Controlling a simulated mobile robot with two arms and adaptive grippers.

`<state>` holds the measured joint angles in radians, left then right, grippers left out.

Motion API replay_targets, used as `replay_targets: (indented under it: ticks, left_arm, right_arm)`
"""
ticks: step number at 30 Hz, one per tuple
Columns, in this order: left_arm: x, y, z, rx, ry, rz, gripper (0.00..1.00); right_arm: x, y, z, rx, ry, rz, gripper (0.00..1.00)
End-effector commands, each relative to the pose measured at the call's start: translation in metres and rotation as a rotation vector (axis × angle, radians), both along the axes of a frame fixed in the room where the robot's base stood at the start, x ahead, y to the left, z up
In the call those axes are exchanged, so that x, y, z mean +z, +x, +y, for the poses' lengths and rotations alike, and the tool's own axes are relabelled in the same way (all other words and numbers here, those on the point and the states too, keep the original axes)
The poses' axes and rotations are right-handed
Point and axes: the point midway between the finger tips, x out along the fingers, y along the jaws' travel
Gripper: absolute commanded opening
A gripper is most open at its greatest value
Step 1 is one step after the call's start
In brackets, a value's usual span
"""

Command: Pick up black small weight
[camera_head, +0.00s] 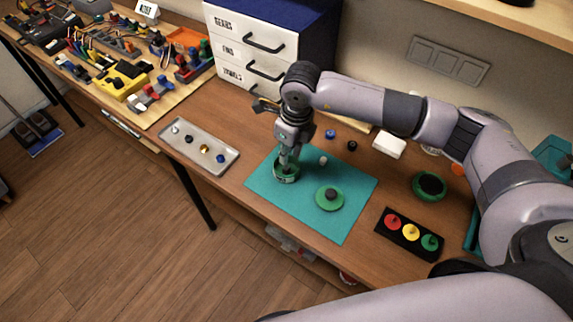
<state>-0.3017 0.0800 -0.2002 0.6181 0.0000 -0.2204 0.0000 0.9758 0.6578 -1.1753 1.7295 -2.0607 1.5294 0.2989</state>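A small black weight (188,139) sits in the grey tray (212,161) on the left of the table, among a few other small knobbed pieces. Another small black piece (352,146) lies on the table behind the teal mat. I cannot tell for sure which is the task's weight. My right gripper (286,164) points down over the left part of the teal mat (312,218), at a round green-rimmed piece (286,178). Whether its fingers are open or shut on something is too small to tell. My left gripper does not show.
A green disc with a black knob (331,197) lies on the mat. A black panel with red, yellow and green knobs (410,234) is at right. A white drawer cabinet (255,50) stands behind. A blue piece (330,134) and a white block (389,145) lie behind the mat.

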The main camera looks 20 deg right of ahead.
Motion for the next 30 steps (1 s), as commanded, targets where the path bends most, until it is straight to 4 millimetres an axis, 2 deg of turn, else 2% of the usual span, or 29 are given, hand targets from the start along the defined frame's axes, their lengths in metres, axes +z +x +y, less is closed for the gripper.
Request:
replay_targets:
  ticks: [8, 12, 18, 25, 30]
  left_arm:
    - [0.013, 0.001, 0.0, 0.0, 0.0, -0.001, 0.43]
    - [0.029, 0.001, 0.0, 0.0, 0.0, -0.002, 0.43]
    - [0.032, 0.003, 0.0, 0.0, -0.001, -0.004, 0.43]
    - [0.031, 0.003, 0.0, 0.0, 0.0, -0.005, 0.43]
    - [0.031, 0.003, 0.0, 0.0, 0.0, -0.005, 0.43]
  right_arm:
    - [-0.019, 0.001, 0.001, 0.0, 0.0, 0.003, 0.22]
    - [-0.04, 0.001, 0.0, -0.001, -0.001, 0.004, 0.22]
    - [-0.064, 0.004, 0.001, -0.001, -0.001, 0.002, 0.22]
    - [-0.066, 0.005, 0.001, 0.0, -0.002, 0.0, 0.22]
    - [-0.066, 0.005, 0.001, -0.001, -0.002, 0.0, 0.09]
